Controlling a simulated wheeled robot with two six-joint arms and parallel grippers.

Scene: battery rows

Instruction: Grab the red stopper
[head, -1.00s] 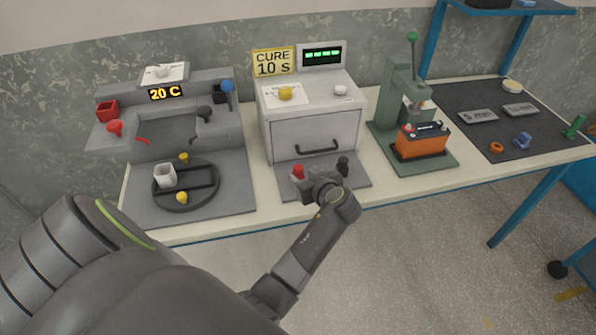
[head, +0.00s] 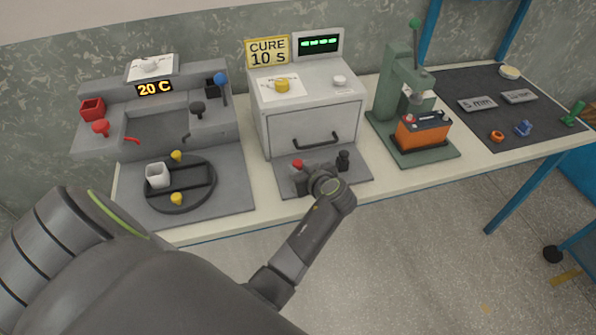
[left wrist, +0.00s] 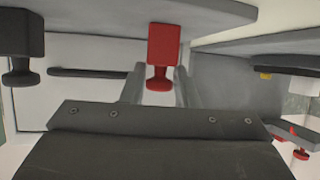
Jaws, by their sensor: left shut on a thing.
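The red stopper (head: 298,164) stands on the grey pad in front of the cabinet drawer, its lower part hidden by my gripper in the head view. My left gripper (head: 300,175) is at it, shut on it. In the left wrist view the red stopper (left wrist: 162,45) sits between the two fingers of my left gripper (left wrist: 160,84), with its narrow knob end toward the palm. A black stopper (head: 343,160) stands to the right on the same pad; it also shows in the left wrist view (left wrist: 22,45). My right gripper is not in view.
The grey pad (head: 352,181) lies before the drawer cabinet (head: 312,122). A green press (head: 395,85) with an orange battery (head: 423,133) stands right.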

